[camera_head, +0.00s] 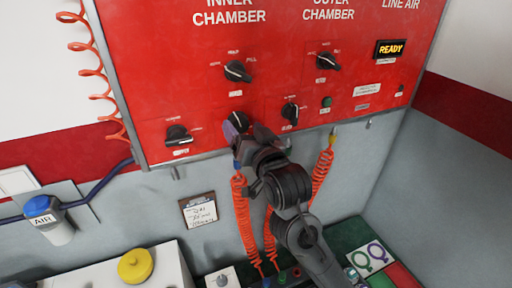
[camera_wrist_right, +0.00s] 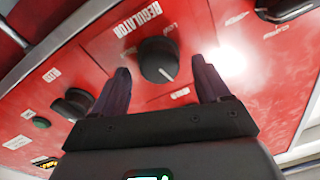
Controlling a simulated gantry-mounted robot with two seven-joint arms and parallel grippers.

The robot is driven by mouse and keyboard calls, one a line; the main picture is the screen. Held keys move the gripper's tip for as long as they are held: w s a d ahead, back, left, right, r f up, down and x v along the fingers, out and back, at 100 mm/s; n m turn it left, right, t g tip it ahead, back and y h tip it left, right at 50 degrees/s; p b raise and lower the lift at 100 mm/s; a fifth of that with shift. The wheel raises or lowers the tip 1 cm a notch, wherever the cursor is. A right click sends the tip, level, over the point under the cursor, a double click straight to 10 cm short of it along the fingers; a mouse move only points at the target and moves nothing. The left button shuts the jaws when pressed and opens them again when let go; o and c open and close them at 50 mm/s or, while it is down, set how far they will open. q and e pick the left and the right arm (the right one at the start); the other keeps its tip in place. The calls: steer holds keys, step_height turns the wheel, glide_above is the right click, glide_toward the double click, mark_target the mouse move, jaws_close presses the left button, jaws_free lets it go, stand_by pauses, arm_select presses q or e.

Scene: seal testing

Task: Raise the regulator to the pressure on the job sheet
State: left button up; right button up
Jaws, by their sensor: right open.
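The black regulator knob (camera_wrist_right: 158,60) is on the red panel under the word REGULATOR in the right wrist view. It also shows at the panel's lower edge in the head view (camera_head: 238,119), partly covered by my gripper. My right gripper (camera_wrist_right: 160,66) is open, with one finger on each side of the knob. I cannot tell whether either finger touches it. In the head view the right gripper (camera_head: 241,132) reaches up to the panel from below. A handwritten card (camera_head: 200,211), possibly the job sheet, is on the grey wall; I cannot read its figures. My left gripper is not in view.
Other black knobs (camera_head: 237,71) (camera_head: 327,62) (camera_head: 290,112) are on the panel around the regulator. A lit READY display (camera_head: 390,49) is at upper right. Orange coiled hoses (camera_head: 323,170) hang close to my right arm. A yellow knob (camera_head: 135,265) stands at lower left.

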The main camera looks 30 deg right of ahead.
steer(key=s, duration=0.9)
steer(key=shift+a+f, duration=0.15)
steer(key=shift+a, duration=0.25)
steer(key=shift+f, duration=0.1)
stand_by(1.2)
